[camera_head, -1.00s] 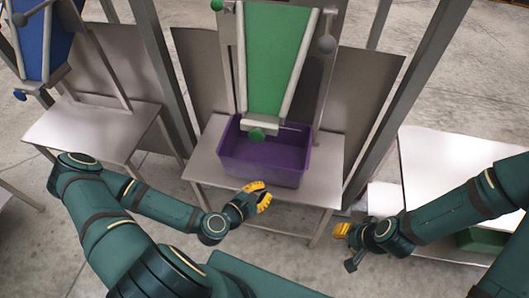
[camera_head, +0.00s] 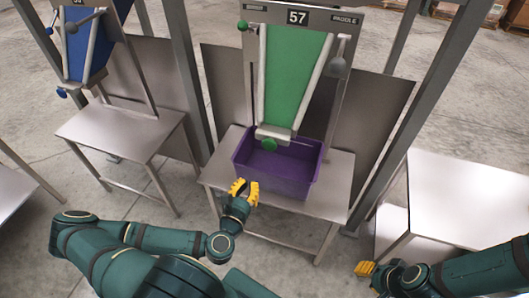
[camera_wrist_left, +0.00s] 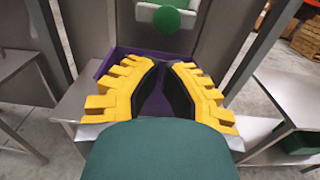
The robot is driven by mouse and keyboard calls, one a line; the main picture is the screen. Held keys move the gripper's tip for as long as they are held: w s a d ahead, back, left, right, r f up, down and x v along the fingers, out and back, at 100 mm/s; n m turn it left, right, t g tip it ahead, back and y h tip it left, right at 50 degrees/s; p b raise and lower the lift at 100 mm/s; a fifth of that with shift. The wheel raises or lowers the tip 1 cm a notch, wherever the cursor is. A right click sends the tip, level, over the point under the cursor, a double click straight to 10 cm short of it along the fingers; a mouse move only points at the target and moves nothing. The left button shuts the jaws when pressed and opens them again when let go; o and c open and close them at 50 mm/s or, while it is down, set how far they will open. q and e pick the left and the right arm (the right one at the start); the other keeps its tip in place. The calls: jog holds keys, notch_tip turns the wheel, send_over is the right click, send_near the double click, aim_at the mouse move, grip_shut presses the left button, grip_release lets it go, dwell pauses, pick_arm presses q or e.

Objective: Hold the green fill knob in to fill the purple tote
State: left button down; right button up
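The green fill knob (camera_head: 269,145) sits at the bottom of the green chute (camera_head: 291,75); it also shows in the left wrist view (camera_wrist_left: 167,20), ahead of the fingers. The purple tote (camera_head: 287,187) stands on a metal table below the chute and looks empty where its inside shows. My left gripper (camera_head: 244,190), with yellow fingers, is in front of the tote's near left corner, apart from the knob. In the left wrist view its fingers (camera_wrist_left: 163,88) are spread with a gap between them. My right gripper (camera_head: 365,268) is low at the right, away from the tote; its finger gap is unclear.
A metal table (camera_head: 330,203) bears the tote, with bare top at its right. A blue chute (camera_head: 88,48) stands over another table (camera_head: 120,128) at the left. A bare light table (camera_head: 470,190) is at the right. Steel posts (camera_head: 420,110) rise between stations.

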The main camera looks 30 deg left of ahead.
pick_arm(q)
jog(key=b, duration=0.5)
send_near(265, 148)
jog(key=x, duration=0.6)
jog(key=shift+w+r+p, duration=0.1)
jog(key=shift+w+p, duration=0.25)
jog(key=shift+x, duration=0.8)
